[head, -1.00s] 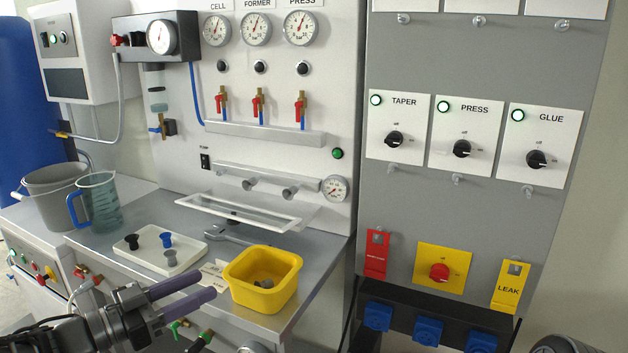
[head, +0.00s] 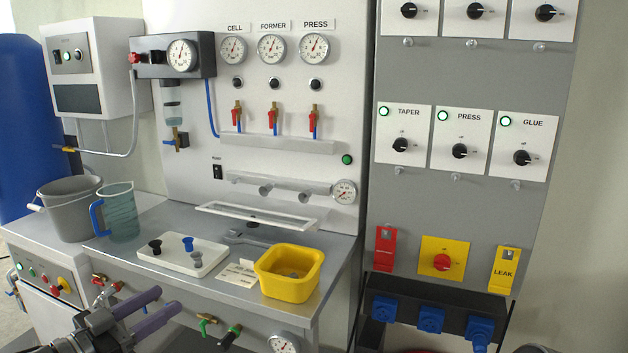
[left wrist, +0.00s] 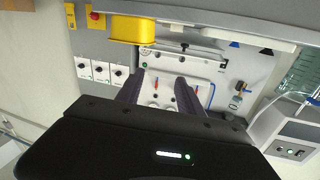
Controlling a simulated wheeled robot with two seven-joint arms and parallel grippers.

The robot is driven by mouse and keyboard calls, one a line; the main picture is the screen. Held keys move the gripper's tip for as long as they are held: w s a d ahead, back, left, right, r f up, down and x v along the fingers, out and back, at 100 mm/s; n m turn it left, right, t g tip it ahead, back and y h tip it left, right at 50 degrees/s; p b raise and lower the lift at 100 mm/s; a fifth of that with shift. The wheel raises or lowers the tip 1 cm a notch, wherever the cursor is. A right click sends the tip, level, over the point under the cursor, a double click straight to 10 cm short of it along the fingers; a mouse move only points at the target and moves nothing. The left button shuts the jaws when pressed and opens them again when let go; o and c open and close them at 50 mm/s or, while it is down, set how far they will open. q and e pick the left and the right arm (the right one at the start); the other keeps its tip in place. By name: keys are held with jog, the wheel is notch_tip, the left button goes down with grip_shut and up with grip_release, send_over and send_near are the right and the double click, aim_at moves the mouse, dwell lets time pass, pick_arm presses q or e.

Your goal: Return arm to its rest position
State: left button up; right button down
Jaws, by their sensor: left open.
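My left gripper (head: 150,313) is at the lower left of the head view, in front of the grey bench's front edge. Its two purple-grey fingers are apart, with nothing between them. In the left wrist view the fingers (left wrist: 158,90) also stand apart, pointing at the panel. My right gripper cannot be made out; only a dark rounded part shows at the bottom right edge of the head view.
Valves (head: 207,322) jut from the bench front.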

pick_arm(q)
jog(key=w+a+f+n+g+y+p, duration=0.15)
jog(key=f+n+y, duration=0.25)
jog(key=f, duration=0.4)
jog(key=w+f+n+y+p, duration=0.1)
jog(key=w+f+n+y, duration=0.2)
jog(key=f, duration=0.5)
jog(key=s+d+f+n+g+p, duration=0.2)
jog(key=s+d+f+g+p, duration=0.25)
jog(key=f, duration=0.65)
jog(key=s+d+f+g+p, duration=0.1)
jog(key=s+d+f+g, duration=0.1)
jog(key=s+d, duration=0.4)
jog(key=s+d+f+g+p, duration=0.1)
jog(key=s+d+f+g, duration=0.2)
jog(key=s, duration=0.8)
jog(key=s+d+f+g+h+p, duration=0.1)
jog(key=s+d+f+g+p, duration=0.1)
jog(key=s+d+f, duration=0.3)
jog(key=s+d+g, duration=0.1)
jog(key=s+d, duration=0.2)
jog(key=s, duration=0.1)
jog(key=shift+s+d+f+n, duration=0.15)
jog(key=shift+d+f+n, duration=0.15)
jog(key=shift+d+n, duration=0.1)
